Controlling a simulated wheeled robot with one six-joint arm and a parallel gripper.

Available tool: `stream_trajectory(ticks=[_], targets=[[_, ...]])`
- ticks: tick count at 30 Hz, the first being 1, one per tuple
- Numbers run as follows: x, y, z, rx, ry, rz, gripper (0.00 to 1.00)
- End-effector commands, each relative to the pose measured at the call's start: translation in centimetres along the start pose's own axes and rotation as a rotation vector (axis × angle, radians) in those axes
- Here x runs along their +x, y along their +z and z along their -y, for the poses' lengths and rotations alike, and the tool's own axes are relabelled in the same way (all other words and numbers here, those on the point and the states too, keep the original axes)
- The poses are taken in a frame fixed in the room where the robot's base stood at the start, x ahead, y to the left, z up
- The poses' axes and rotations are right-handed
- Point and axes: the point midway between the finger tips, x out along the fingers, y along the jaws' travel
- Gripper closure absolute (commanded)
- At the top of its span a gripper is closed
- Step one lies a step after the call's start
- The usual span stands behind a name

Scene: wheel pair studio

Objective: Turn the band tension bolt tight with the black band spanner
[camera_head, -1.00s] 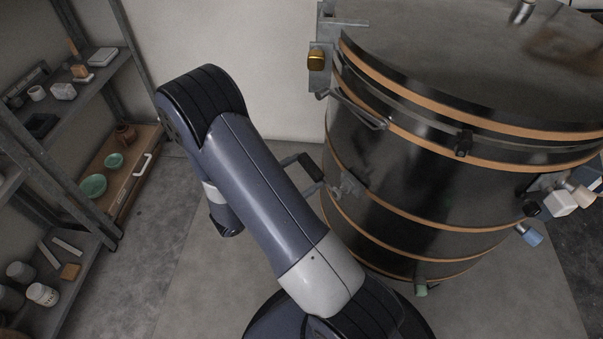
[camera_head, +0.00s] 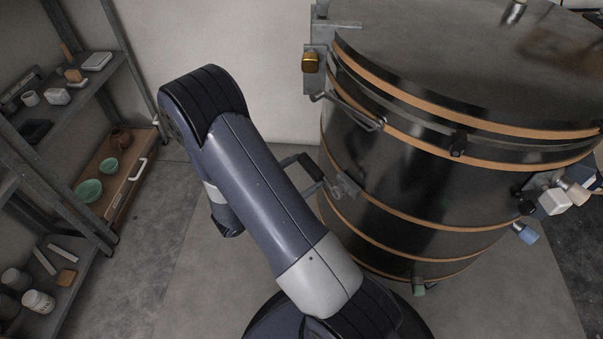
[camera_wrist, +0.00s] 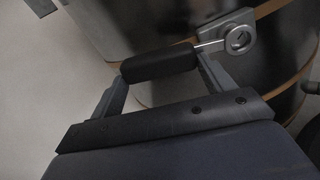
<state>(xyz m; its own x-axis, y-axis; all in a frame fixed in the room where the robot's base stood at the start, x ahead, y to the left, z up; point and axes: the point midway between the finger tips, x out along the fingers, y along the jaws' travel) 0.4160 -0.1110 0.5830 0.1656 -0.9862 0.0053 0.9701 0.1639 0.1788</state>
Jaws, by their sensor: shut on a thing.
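In the wrist view my gripper (camera_wrist: 164,75) is shut on the black handle of the band spanner (camera_wrist: 160,64), one finger near each end. A thin metal shank runs from the handle to a grey round fitting (camera_wrist: 238,40) at the copper-coloured band on the dark drum. The spanner's head and the tension bolt meet there; I cannot tell them clearly apart. In the head view the black handle (camera_head: 300,161) sticks out beside the drum (camera_head: 410,205), left of the grey band fitting (camera_head: 345,186). My gripper is largely hidden there behind my arm.
The drum fills the right side, with a bent handle (camera_head: 350,108) and a gold-coloured knob (camera_head: 312,63) above the spanner. White and blue blocky fittings (camera_head: 553,201) jut out at its right. A shelf rack (camera_head: 70,125) with bowls and jars stands at left. Floor between is clear.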

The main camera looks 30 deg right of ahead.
Motion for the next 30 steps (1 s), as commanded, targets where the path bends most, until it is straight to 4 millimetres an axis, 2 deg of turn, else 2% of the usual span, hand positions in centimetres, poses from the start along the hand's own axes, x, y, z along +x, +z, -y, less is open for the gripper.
stream_trajectory(ticks=[30], targets=[[1.1,0.0,0.0,0.0,0.0,0.001,0.51]])
